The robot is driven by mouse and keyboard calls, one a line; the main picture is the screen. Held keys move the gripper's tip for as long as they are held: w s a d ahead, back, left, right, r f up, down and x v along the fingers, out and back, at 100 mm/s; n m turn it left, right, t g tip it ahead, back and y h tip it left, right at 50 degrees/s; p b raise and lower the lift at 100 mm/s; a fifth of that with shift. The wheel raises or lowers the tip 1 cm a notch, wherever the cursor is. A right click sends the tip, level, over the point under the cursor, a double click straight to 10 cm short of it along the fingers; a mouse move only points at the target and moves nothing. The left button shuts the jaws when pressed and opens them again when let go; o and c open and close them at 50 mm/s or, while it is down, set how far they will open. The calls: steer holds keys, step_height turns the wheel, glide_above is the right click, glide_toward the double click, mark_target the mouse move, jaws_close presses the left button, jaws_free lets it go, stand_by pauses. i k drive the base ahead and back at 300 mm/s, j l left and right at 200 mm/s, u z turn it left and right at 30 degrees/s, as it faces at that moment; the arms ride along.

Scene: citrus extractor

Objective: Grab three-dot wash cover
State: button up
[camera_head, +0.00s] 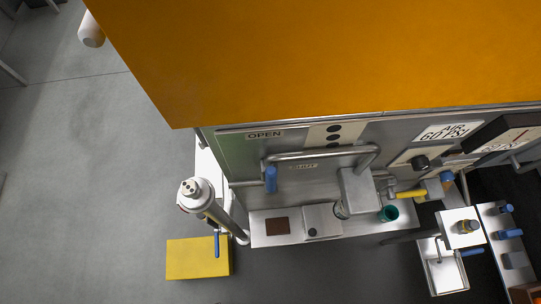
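A bent steel handle bar (315,155) runs in front of the machine just below the plate. I cannot make out how the plate is fixed. My gripper is not in view, so its opening and anything in it are hidden.
A steel shelf (370,228) holds a brown square, a plate with one dot and a teal cup (388,213). A capped white post (198,198) stands left above a yellow block (198,258). Blue-handled fittings (508,233) crowd the right. Floor at left is clear.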

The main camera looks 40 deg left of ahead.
mark_target(319, 221)
steer(key=k+j, duration=0.35)
steer(key=k, duration=0.15)
steer(key=k+j+u, duration=0.15)
steer(key=k+j, duration=0.15)
steer(key=k, duration=0.2)
steer(key=i+l+u, duration=0.15)
steer(key=i+u, duration=0.3)
steer(key=i+l+u, duration=0.4)
steer(key=i, duration=0.15)
steer(key=i+j, duration=0.05)
steer(key=j, duration=0.05)
